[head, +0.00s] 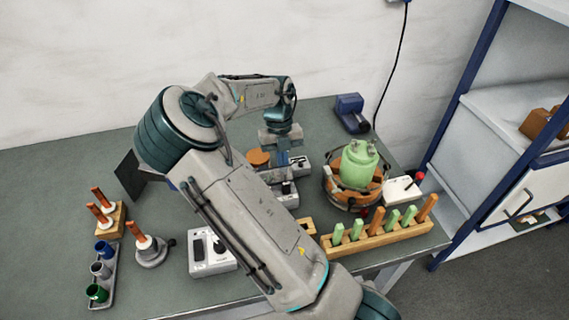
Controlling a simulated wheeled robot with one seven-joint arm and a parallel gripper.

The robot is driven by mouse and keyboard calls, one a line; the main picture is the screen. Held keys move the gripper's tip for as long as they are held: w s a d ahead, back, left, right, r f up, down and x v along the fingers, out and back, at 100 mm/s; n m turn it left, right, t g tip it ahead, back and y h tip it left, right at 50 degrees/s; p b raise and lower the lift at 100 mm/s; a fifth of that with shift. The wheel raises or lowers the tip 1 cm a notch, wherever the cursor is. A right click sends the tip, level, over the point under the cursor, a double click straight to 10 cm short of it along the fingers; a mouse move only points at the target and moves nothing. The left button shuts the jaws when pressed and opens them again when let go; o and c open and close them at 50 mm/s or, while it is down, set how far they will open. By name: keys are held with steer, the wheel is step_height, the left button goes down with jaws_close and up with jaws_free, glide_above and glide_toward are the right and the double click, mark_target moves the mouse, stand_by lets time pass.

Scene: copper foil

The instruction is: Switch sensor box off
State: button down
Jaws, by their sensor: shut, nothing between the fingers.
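My gripper (282,163) points down over the middle of the table, behind my forearm. It is shut and empty. Just below and beside it are a small grey box with a black switch (286,188) and another small grey box (299,165). I cannot tell which of these is the sensor box, whether my fingers touch one, or how the switches are set.
A green vessel (358,166) sits in a round holder to the right. A wooden rack (378,236) with pegs stands before it. A white box with a red knob (401,190) is near the right edge. Peg stands (110,218) and cups (97,293) are at left.

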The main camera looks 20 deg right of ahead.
steer(key=shift+p+v, duration=0.7)
steer(key=shift+v, duration=0.05)
steer(key=p+v, duration=0.8)
steer(key=shift+w+r, duration=0.2)
steer(key=shift+w, duration=0.15)
